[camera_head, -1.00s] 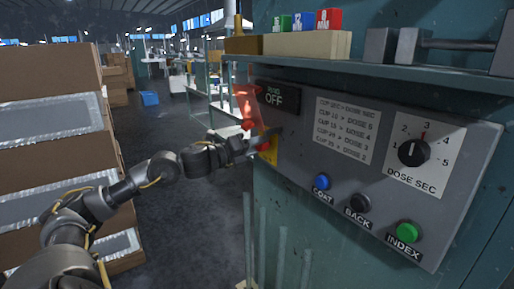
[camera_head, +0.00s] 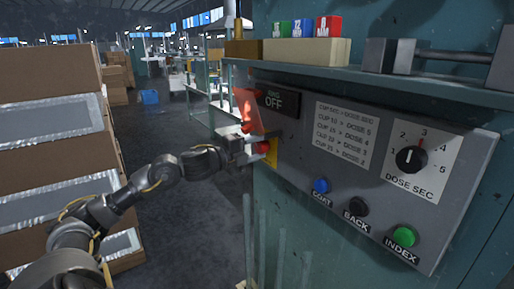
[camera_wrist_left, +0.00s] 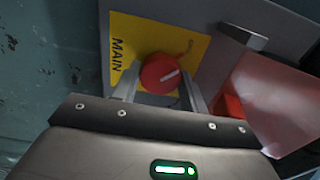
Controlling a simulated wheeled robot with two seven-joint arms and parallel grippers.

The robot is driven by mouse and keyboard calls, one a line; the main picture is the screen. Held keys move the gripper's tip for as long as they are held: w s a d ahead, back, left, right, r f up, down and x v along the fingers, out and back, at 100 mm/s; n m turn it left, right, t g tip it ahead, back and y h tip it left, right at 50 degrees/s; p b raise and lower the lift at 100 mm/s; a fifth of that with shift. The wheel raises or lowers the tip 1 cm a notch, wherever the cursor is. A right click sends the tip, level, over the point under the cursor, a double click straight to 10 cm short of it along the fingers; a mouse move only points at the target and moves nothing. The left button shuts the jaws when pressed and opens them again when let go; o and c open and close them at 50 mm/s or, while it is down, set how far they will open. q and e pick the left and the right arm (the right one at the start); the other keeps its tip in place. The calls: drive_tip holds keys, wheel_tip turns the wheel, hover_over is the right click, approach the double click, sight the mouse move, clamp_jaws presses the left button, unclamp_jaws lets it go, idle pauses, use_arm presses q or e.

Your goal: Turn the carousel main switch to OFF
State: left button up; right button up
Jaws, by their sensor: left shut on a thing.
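The main switch is a round red knob (camera_wrist_left: 162,73) with a white mark, on a yellow plate (camera_wrist_left: 130,40) lettered MAIN in the left wrist view. The white mark slants up to the right in that view; the plate's other lettering is partly hidden. In the head view the red knob (camera_head: 263,147) and yellow plate (camera_head: 272,157) sit at the panel's left edge. My left gripper (camera_wrist_left: 160,92) is shut on the knob, one finger on each side. It also shows in the head view (camera_head: 258,146). My right gripper is not in view.
A translucent red flap (camera_head: 247,104) hangs just above the gripper. The grey panel (camera_head: 310,175) carries a black display reading OFF (camera_head: 281,102), a dose dial (camera_head: 410,159) and blue, black and green buttons. A shelf juts out above. Stacked boxes (camera_head: 60,150) stand left.

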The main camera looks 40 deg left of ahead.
use_arm(q)
drive_tip(key=shift+d+f, duration=0.1)
drive_tip(key=shift+f, duration=0.1)
drive_tip(key=o, duration=0.9)
drive_tip(key=shift+s+r, duration=0.1)
drive_tip(key=shift+r, duration=0.05)
drive_tip(key=shift+o, duration=0.2)
drive_tip(key=shift+s+a+f+b, duration=0.2)
drive_tip(key=shift+s+a+b, duration=0.2)
drive_tip(key=shift+s+b, duration=0.15)
drive_tip(key=b+v, duration=0.3)
drive_tip(key=v, duration=0.6)
drive_tip(key=shift+s, duration=0.3)
drive_tip(key=shift+r, duration=0.2)
